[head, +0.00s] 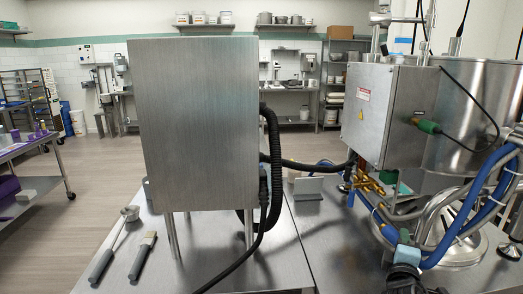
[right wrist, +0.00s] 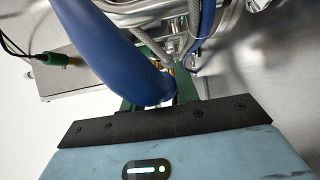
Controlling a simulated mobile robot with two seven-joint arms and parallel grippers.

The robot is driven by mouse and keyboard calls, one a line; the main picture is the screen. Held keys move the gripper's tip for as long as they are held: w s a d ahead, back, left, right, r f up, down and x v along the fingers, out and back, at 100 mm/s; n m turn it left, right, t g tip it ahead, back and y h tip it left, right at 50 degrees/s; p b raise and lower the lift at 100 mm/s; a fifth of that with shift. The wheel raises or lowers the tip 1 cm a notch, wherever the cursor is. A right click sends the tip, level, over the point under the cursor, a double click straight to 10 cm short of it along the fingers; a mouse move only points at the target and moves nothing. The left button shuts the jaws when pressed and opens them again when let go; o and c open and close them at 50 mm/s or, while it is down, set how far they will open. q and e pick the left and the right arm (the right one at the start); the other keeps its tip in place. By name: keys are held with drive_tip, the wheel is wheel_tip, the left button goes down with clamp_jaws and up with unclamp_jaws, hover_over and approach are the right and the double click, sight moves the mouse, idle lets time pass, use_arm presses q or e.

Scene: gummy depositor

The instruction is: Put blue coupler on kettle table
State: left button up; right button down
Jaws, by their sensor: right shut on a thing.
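My right gripper (head: 398,240) is at the lower right of the head view, low beside the kettle's pipework. In the right wrist view its green fingers (right wrist: 160,88) are shut on a thick blue piece, which I take to be the blue coupler (right wrist: 120,55). The coupler's far end and its exact contact with the fingers are partly hidden. The steel kettle (head: 475,115) stands at the right over a steel table, the kettle table (head: 318,235). My left gripper is not in view.
A steel control box (head: 375,112) hangs beside the kettle. Blue hoses (head: 465,225) and brass valves (head: 368,182) crowd the gripper. The table's front middle is clear.

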drive_tip(key=s+a+f+n+t+y, duration=0.1)
drive_tip(key=s+a+n+y, duration=0.1)
drive_tip(key=s+a+y, duration=0.2)
drive_tip(key=s+a+f+n+t+y, duration=0.1)
drive_tip(key=s+a+f+n+y, duration=0.1)
drive_tip(key=s+a, duration=0.9)
drive_tip(key=s+n+y, duration=0.1)
drive_tip(key=s+y, duration=0.1)
drive_tip(key=s, duration=0.1)
drive_tip(key=shift+s+f, duration=0.3)
